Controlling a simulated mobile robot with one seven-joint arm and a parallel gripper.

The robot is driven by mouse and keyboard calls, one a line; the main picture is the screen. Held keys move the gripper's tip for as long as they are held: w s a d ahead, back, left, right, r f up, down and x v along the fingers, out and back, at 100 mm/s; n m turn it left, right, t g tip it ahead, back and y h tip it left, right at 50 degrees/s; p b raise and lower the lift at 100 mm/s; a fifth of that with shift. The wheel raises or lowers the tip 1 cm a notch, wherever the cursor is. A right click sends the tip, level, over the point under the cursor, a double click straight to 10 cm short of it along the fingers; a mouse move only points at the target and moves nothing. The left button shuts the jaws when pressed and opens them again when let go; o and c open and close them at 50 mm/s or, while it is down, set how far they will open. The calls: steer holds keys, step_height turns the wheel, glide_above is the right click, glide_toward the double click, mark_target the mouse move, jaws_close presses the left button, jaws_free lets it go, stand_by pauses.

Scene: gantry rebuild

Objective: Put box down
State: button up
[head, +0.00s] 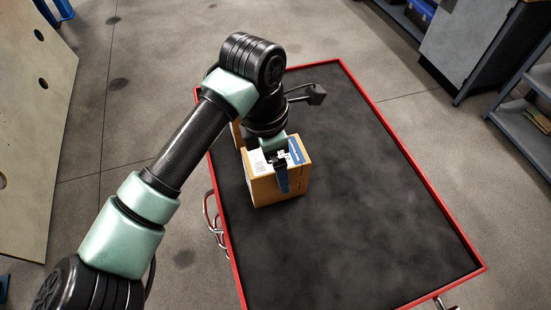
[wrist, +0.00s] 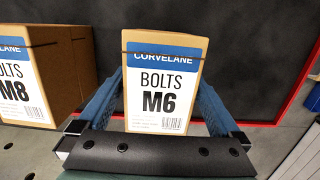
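The M6 bolts box (wrist: 163,110), brown cardboard with a white and blue label, fills the middle of the wrist view. It also shows in the head view (head: 265,190), over the left part of the black-topped cart (head: 370,200). My gripper (wrist: 164,86) has one blue finger along each side of this box, and both tips appear to press on it. In the head view one blue finger lies across the box's near side. The box looks upright at the cart top; I cannot tell whether its base touches the surface.
An M8 bolts box (wrist: 62,60) stands left of the M6 box in the wrist view, mostly hidden by my arm in the head view. The cart's red raised rim (head: 420,170) surrounds a bare right side. Grey shelving (head: 525,115) stands at right.

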steer(key=r, duration=0.4)
steer(key=a+r, duration=0.1)
steer(key=r, duration=0.3)
steer(key=r+b, duration=0.1)
steer(key=r, duration=0.3)
steer(key=shift+s+a+r, duration=0.1)
steer(key=shift+s+a, duration=0.1)
steer(key=shift+d, duration=0.15)
